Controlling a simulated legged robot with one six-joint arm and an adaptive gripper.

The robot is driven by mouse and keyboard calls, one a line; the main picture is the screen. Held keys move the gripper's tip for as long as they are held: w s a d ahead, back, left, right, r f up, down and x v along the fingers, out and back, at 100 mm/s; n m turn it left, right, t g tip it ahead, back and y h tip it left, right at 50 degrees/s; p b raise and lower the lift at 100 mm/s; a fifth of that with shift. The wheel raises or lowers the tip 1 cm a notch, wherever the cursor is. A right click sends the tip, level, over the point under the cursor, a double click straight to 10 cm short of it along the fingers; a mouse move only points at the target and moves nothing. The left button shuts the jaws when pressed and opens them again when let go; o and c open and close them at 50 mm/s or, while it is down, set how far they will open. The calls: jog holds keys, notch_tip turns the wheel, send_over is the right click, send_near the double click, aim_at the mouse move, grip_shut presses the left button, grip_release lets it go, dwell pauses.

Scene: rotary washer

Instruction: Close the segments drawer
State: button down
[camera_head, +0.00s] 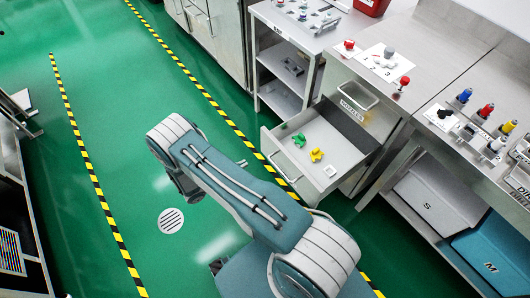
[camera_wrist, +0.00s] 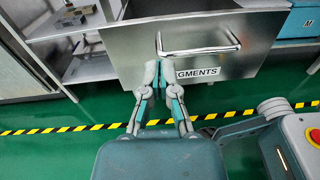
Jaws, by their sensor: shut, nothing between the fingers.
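The segments drawer (camera_head: 338,160) is pulled out from the steel cabinet in the head view. A green piece (camera_head: 299,140) and a yellow piece (camera_head: 316,155) lie inside it. In the wrist view, the drawer's steel front (camera_wrist: 125,50) fills the upper middle, with a bar handle (camera_wrist: 205,50) and a label reading "GMENTS" (camera_wrist: 197,73), its left end hidden by my fingers. My gripper (camera_wrist: 157,72) is shut and empty. Its fingertips overlap the drawer front at the handle's left end; I cannot tell whether they touch. My arm mostly hides the gripper in the head view.
A steel worktop (camera_head: 437,45) with colored parts stands behind the drawer. An open shelf unit (camera_head: 281,92) is left of it. Grey (camera_head: 430,205) and blue (camera_head: 493,252) bins sit on a lower shelf at right. Green floor (camera_head: 120,120) between striped tapes is clear.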

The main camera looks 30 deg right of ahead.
notch_tip(320, 180, down, 2)
jog(key=n+t, duration=0.1)
send_near(277, 147)
jog(key=d, duration=0.7)
jog(key=shift+w+d+f, duration=0.1)
jog(key=shift+w+d, duration=0.15)
jog(key=shift+d, duration=0.15)
jog(key=shift+d, duration=0.1)
